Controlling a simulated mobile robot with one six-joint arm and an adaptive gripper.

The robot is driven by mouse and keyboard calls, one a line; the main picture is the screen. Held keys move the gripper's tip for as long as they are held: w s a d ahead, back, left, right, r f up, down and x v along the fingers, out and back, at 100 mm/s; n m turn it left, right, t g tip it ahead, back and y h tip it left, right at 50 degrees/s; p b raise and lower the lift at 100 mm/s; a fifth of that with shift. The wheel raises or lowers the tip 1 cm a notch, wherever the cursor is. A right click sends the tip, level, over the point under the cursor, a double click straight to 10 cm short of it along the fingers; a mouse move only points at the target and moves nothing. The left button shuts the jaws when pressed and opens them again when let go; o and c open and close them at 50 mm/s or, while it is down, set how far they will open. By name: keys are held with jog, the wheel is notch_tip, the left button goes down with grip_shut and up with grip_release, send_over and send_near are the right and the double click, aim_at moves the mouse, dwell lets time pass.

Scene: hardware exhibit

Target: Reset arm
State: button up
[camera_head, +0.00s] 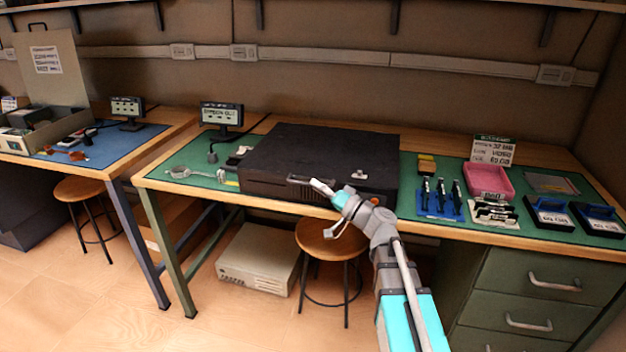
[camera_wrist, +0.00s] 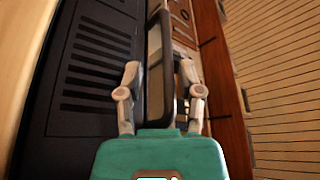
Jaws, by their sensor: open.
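My arm reaches up from the lower right in the head view. My gripper (camera_head: 322,187) is at the front of a large black case (camera_head: 320,150) on the green-topped bench. In the wrist view my gripper (camera_wrist: 160,75) is open, with one finger on each side of a dark handle-like bar (camera_wrist: 160,60) on the case front. The slotted black face (camera_wrist: 95,65) of the case fills the left of that view. I cannot tell whether the fingers touch the bar.
The bench (camera_head: 205,158) holds a small display (camera_head: 222,114) at left and a pink tray (camera_head: 488,180) at right. Several tools stand on a blue holder (camera_head: 440,203). A stool (camera_head: 331,238) and a pale box (camera_head: 258,260) are below.

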jog(key=s+a+f+n+g+h, duration=0.2)
jog(key=s+f+g+h, duration=0.55)
jog(key=f, duration=0.75)
jog(key=s+d+f+m+g+h, duration=0.1)
jog(key=s+d+f+g+h, duration=0.1)
jog(key=s+d+f+h, duration=0.35)
jog(key=s+d+f+m+g+h, duration=0.1)
jog(key=s+d+f+g+h, duration=0.25)
jog(key=s+d, duration=0.35)
notch_tip(320, 180, up, 27)
jog(key=w+p, duration=0.1)
jog(key=p, duration=2.5)
jog(key=shift+w+d+t, duration=0.15)
jog(key=shift+t, duration=0.15)
jog(key=shift+h, duration=0.25)
